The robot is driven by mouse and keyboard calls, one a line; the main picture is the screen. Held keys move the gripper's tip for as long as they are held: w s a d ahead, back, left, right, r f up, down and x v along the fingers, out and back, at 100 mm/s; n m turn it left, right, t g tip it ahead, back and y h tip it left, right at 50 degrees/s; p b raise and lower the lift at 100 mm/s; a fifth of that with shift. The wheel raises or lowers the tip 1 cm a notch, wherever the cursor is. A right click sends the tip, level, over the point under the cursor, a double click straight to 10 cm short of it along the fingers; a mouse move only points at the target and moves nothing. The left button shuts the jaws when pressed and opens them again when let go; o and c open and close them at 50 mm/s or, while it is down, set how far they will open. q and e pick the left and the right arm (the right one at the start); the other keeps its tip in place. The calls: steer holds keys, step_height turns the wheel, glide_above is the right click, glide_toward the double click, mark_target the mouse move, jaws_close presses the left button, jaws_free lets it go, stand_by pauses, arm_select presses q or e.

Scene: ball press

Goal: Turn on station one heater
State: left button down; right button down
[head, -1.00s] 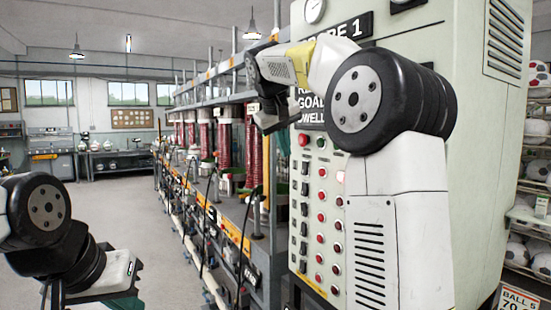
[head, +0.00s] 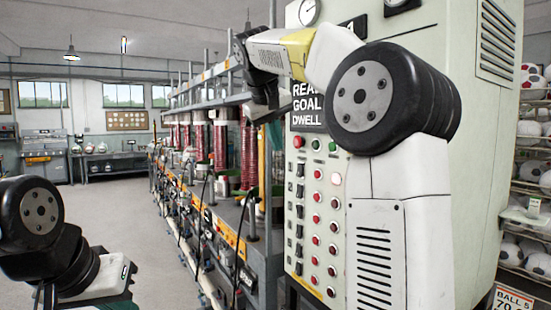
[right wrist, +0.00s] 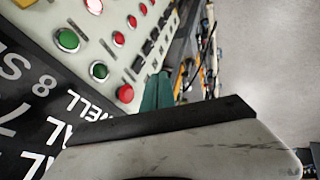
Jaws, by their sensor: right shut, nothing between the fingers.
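The pale control panel (head: 352,166) carries a column of black switches (head: 300,190) beside red lamps (head: 318,201), with a red button (head: 298,141) and green buttons (head: 332,146) above. One lamp (head: 336,178) near the top glows whitish; it also shows in the right wrist view (right wrist: 118,40). No heater label is readable. My right gripper's teal fingers (right wrist: 157,92) are shut and empty, close beside the red button (right wrist: 124,93) and the black switches (right wrist: 140,62); contact cannot be told. My left gripper (head: 118,302) shows only partly at the bottom left, its fingertips cut off.
A row of press stations with red coiled columns (head: 248,150) and hanging cables runs left of the panel. Ball shelves (head: 528,205) stand at the right. A workbench (head: 105,157) is at the back. The floor (head: 115,210) at left is clear.

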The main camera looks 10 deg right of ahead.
mark_target(297, 172)
steer(key=shift+w+d+f, duration=1.05)
steer(key=shift+d+f, duration=0.05)
steer(key=shift+f, duration=0.35)
steer(key=shift+w+d+f, duration=1.05)
steer(key=shift+d+f, duration=0.1)
steer(key=shift+f, duration=0.25)
steer(key=shift+w+d+f, duration=1.05)
steer(key=shift+d+f, duration=0.05)
steer(key=shift+f, duration=0.35)
steer(key=shift+d+f, duration=0.15)
steer(key=shift+d, duration=0.1)
steer(key=shift+w+r, duration=0.1)
steer(key=shift+r, duration=0.75)
